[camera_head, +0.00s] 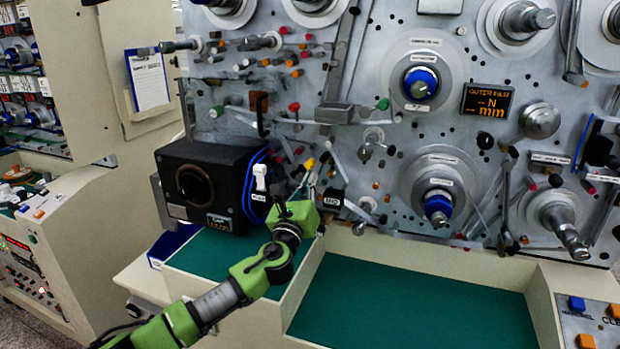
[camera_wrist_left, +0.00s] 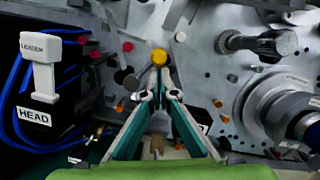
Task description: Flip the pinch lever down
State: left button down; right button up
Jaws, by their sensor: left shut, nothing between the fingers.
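My left gripper (camera_head: 313,182) is in front of the grey machine panel, left of its middle. In the left wrist view its two fingers (camera_wrist_left: 160,76) meet at the tips, with nothing between them. A yellow knob (camera_wrist_left: 159,57) shows just beyond the tips; I cannot tell whether they touch it. A small black block with a white label (camera_head: 333,198) is right of the gripper, partly hidden by a finger in the left wrist view. No part is readable as the pinch lever, so I cannot tell its position. My right gripper is not in view.
A black box (camera_head: 211,186) with a round opening stands left of the gripper. A white lever marked LEADER and HEAD (camera_wrist_left: 42,65) is on its side, by blue cables. Spindles (camera_head: 438,204) and knobs crowd the panel. The green tray floor (camera_head: 410,305) below is empty.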

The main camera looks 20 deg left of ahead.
pick_arm(q)
jog(key=shift+a+r+n+y, duration=0.1)
jog(key=shift+r+n+y, duration=0.15)
jog(key=shift+n, duration=0.45)
